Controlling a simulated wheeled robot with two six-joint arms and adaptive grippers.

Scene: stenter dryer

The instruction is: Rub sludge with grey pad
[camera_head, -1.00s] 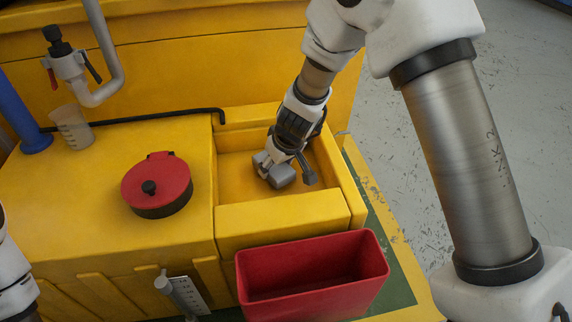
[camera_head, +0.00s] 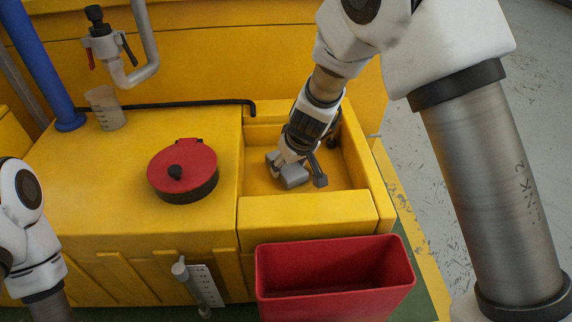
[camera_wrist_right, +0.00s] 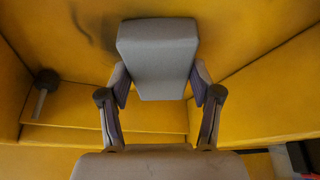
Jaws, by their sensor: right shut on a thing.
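My right gripper (camera_wrist_right: 160,98) is shut on the grey pad (camera_wrist_right: 157,62), a tapered light-grey block. In the head view the pad (camera_head: 293,176) is low inside the yellow basin (camera_head: 310,212), near the basin floor; contact cannot be told for sure. My right gripper (camera_head: 299,163) reaches down into the basin from above. A faint dark smear, the sludge (camera_wrist_right: 92,28), shows on the yellow surface beside the pad's far end in the right wrist view. The pad and gripper hide part of the floor. My left gripper is out of view.
A red open bin (camera_head: 335,292) stands before the basin. A red round lid (camera_head: 183,170) and a clear beaker (camera_head: 106,108) are on the yellow top at left. A black bent rod (camera_head: 190,104) runs behind. A dark knob (camera_wrist_right: 47,78) is inside the basin.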

